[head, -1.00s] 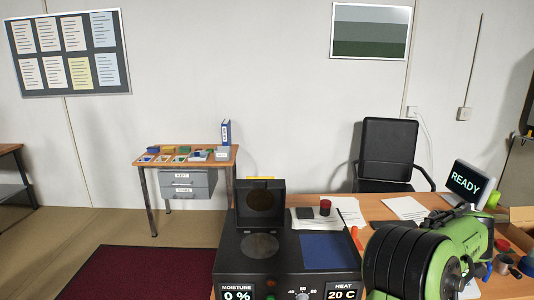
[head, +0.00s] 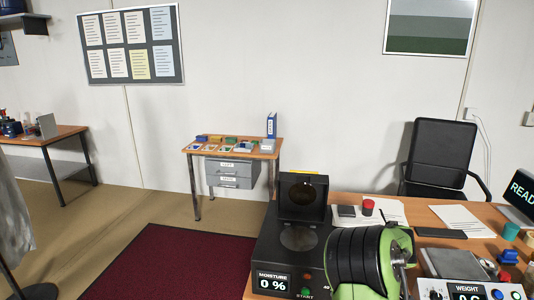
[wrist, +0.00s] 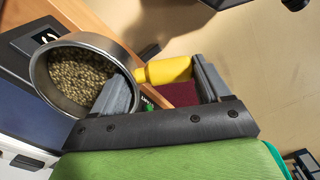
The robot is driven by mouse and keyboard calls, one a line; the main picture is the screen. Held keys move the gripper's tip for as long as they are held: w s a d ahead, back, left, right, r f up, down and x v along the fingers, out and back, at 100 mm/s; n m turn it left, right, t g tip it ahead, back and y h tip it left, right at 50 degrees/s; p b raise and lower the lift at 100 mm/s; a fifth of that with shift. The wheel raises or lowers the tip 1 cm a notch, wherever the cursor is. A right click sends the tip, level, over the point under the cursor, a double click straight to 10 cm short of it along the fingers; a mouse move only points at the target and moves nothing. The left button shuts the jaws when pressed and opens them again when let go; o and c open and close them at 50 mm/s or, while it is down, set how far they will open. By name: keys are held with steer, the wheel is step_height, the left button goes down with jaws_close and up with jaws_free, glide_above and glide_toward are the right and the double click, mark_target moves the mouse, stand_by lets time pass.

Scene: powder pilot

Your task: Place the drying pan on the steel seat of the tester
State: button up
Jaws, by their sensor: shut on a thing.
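The drying pan (wrist: 122,52) is a round metal pan filled with small brownish-green grains, tilted in the wrist picture. Its yellow handle (wrist: 165,71) lies between the two fingers of my gripper (wrist: 165,80), which is shut on it. The tester (head: 270,256) is a dark box with a display reading MOISTURE 0 %. Its round steel seat (head: 299,238) is bare, and its lid (head: 303,195) stands open behind it. My green and black arm covers the tester's right part in the head view. The pan and gripper cannot be made out there.
A weighing device (head: 470,290) stands at the right on the wooden desk (head: 490,215), with papers and a red-capped pot (head: 368,207). A black chair (head: 440,155) is behind. A dark red mat (head: 170,265) lies on open floor at left.

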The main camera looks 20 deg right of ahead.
steer(key=w+a+f+m, duration=0.2)
steer(key=a+f, duration=0.4)
steer(key=a, duration=0.5)
steer(key=w+a+f+m, duration=0.2)
steer(key=a+f+m, duration=0.3)
steer(key=a, duration=0.7)
steer(key=shift+w+f, duration=0.2)
steer(key=shift+f, duration=0.35)
steer(key=shift+a, duration=0.1)
